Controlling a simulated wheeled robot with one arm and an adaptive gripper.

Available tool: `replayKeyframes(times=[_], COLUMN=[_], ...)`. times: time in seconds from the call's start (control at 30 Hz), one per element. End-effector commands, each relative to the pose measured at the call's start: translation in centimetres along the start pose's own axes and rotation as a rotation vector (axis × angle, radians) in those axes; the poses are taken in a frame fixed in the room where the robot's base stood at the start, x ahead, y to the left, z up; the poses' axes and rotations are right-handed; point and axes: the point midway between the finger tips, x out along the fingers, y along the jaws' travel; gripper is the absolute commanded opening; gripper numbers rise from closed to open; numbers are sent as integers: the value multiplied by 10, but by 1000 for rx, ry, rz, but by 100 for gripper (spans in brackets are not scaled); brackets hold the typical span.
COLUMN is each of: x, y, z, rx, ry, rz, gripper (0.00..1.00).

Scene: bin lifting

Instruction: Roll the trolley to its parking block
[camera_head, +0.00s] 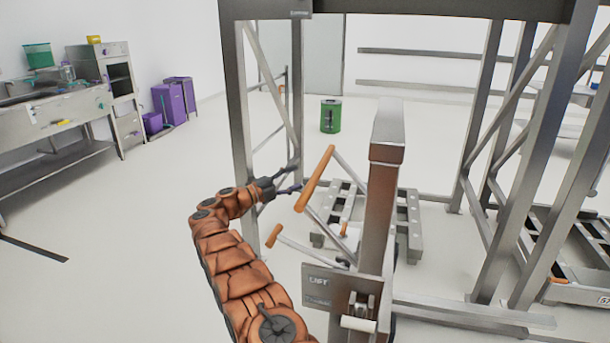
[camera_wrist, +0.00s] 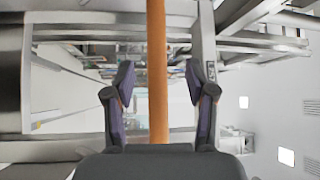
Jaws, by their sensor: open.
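An orange handle bar (camera_head: 315,179) on grey metal arms stands just right of my gripper (camera_head: 295,177) in the head view. It appears to belong to the trolley, whose low grey frame (camera_head: 413,228) seems to show behind the steel post. In the wrist view the orange bar (camera_wrist: 157,75) runs upright between the two spread fingers of my gripper (camera_wrist: 160,88). The fingers are open, apart from the bar on both sides. A second, shorter orange grip (camera_head: 274,235) sits lower. The post hides part of the trolley; I cannot make out the parking block.
A thick steel post (camera_head: 381,190) with a labelled plate (camera_head: 318,284) stands close in front. A tall steel frame (camera_head: 242,110) surrounds this area. A green drum (camera_head: 330,116) stands behind. Purple bins (camera_head: 168,103) and a bench (camera_head: 60,113) are at left. The left floor is mostly clear.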

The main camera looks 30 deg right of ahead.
Motion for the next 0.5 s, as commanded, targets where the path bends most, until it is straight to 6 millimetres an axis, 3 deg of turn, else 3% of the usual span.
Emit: replayKeyframes(times=[0.2,0.5], x=[-36,-51], y=[0,0], z=[0,-1], rx=[1,0], ry=[-2,1], rz=[-1,0], gripper=[56,56])
